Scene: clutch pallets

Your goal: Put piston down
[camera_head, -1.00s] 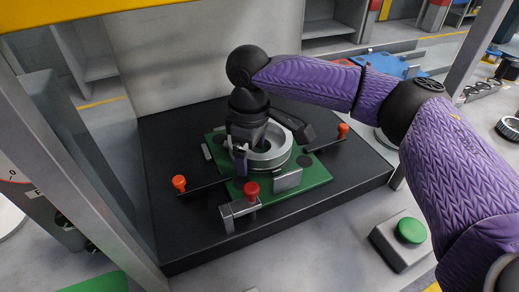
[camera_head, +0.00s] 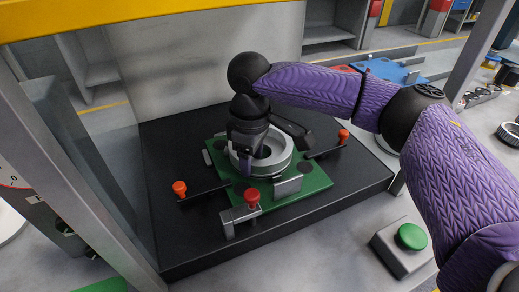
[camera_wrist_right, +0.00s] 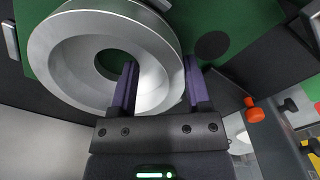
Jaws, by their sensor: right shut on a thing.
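The piston (camera_head: 284,163), a silver ring-shaped part with a round centre hole, sits flat over the green pallet (camera_head: 313,184); I cannot tell whether a small gap is left beneath it. My right gripper (camera_head: 248,162) reaches down onto the piston's left side. In the right wrist view the gripper (camera_wrist_right: 161,66) straddles the wall of the piston (camera_wrist_right: 60,55), with one purple finger inside the ring and the other outside. It is shut on that wall. The hand hides part of the piston's back in the head view. My left gripper is not in view.
The pallet lies on a black platform (camera_head: 200,245) with red-knobbed clamps (camera_head: 179,188) around it. A grey post (camera_head: 75,180) stands at left and a metal panel behind. A green button box (camera_head: 410,237) is at right. Blue and red trays lie farther back.

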